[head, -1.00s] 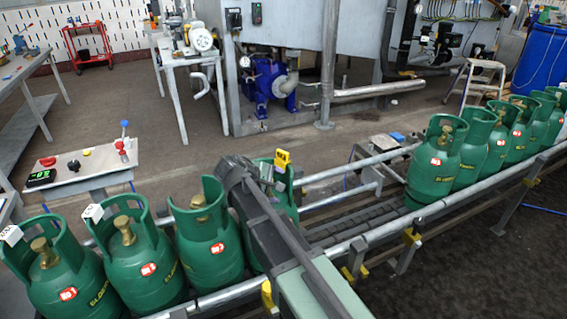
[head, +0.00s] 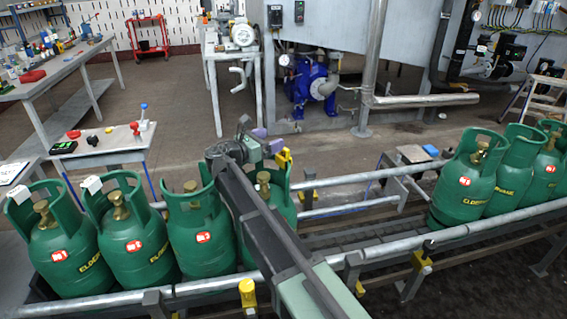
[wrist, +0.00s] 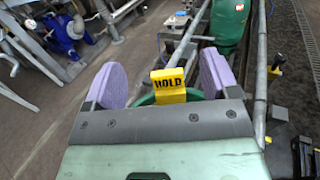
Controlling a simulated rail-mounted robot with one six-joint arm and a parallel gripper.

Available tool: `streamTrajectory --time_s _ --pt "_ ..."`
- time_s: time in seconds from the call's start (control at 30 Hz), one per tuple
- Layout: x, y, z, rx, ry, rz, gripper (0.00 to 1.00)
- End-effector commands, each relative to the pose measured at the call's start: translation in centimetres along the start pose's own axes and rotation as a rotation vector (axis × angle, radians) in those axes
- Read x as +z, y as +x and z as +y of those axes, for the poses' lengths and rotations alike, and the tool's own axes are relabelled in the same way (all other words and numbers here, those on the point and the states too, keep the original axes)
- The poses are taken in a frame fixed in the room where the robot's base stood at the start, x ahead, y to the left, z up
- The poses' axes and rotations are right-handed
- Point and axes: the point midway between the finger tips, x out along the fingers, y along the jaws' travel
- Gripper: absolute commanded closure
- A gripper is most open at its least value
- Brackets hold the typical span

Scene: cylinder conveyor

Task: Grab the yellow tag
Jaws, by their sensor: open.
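The yellow tag (head: 283,158) sits on the collar of a green cylinder (head: 284,203) that is partly behind my arm in the head view. In the wrist view the tag (wrist: 169,86) reads "HOLD" and stands upright over the cylinder's green rim. My gripper (wrist: 161,70) is open, with one purple pad to the left of the tag and one to the right, both apart from it. In the head view my gripper (head: 268,141) is just above and left of the tag, partly hidden by my arm.
Several green cylinders stand on the conveyor to the left, the closest one (head: 200,235) beside the tagged one. More stand to the right (head: 464,190), past an empty stretch of conveyor. Metal rails (head: 345,180) run along it. A small control table (head: 105,143) stands behind.

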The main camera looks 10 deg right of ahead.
Motion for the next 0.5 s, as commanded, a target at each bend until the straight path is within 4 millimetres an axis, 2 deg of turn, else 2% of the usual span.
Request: streamTrajectory --time_s 0.03,0.17,0.2,0.23,0.3,0.5 --pt "-2.8 0.0 0.0 0.000 0.000 0.000 0.19" --pt "-6.3 0.0 0.0 0.000 0.001 0.001 0.19" --pt "-6.5 0.3 0.0 -0.001 0.001 0.000 0.19" --pt "-5.4 1.2 0.0 -0.003 0.001 0.000 0.19" --pt "-5.1 2.2 0.0 -0.003 0.001 0.001 0.19" --pt "-5.1 3.1 0.0 -0.001 0.002 0.001 0.19"
